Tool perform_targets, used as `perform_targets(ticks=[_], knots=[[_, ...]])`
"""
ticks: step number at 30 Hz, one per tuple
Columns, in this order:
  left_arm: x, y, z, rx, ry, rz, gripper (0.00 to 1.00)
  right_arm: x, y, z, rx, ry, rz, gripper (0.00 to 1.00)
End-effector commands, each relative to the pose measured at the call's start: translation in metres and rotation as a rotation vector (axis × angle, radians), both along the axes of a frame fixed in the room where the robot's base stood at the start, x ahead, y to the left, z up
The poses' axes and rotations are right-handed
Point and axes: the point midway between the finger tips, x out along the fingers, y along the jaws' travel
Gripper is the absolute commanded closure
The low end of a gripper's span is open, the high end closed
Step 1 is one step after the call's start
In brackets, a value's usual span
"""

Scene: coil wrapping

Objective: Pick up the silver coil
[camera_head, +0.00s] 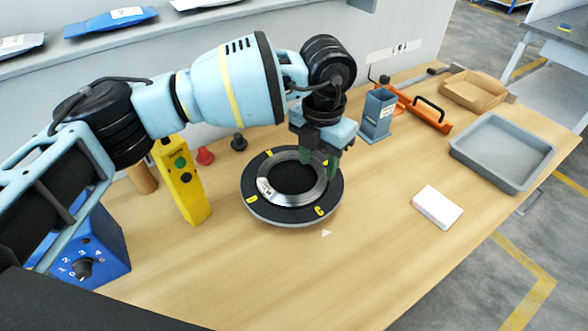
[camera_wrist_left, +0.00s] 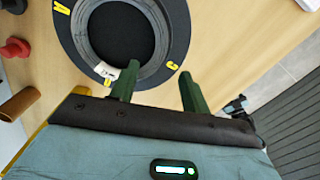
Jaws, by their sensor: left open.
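The silver coil (camera_head: 292,200) lies flat on a dark round turntable (camera_head: 251,207) with yellow marks, in the middle of the table. It also shows in the left wrist view as a grey ring (camera_wrist_left: 166,38), cut off by the top edge, with a white label. My left gripper (camera_head: 320,163) is open above the coil's far right side, green fingers pointing down. In the wrist view its fingertips (camera_wrist_left: 157,72) straddle the picture of the ring's edge, with nothing visibly gripped. Whether the fingers touch the coil cannot be told. My right gripper is not in view.
A yellow control box (camera_head: 182,182) and red and black knobs (camera_head: 205,156) stand left of the turntable. A blue-grey holder (camera_head: 377,115), orange tool (camera_head: 428,115), grey tray (camera_head: 502,152) and white box (camera_head: 437,207) lie to the right. The front table is clear.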

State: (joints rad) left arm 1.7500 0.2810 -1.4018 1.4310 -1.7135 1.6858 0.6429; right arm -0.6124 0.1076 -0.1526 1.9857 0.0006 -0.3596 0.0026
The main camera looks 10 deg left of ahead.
Motion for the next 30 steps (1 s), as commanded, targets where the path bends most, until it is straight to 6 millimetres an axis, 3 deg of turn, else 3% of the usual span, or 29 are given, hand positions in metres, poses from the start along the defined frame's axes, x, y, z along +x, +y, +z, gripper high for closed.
perform_targets(ticks=[8,17,25,30], knots=[[-0.001,0.000,-0.024,-0.001,0.003,0.000,0.53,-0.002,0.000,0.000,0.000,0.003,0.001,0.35],[-0.001,0.000,-0.034,-0.001,0.000,0.000,0.53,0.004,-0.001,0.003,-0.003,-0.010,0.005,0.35],[-0.003,0.001,-0.070,-0.002,0.001,-0.001,0.53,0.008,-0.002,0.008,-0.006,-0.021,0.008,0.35],[-0.003,0.001,-0.078,-0.002,0.001,-0.001,0.53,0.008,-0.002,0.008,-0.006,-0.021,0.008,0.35]])
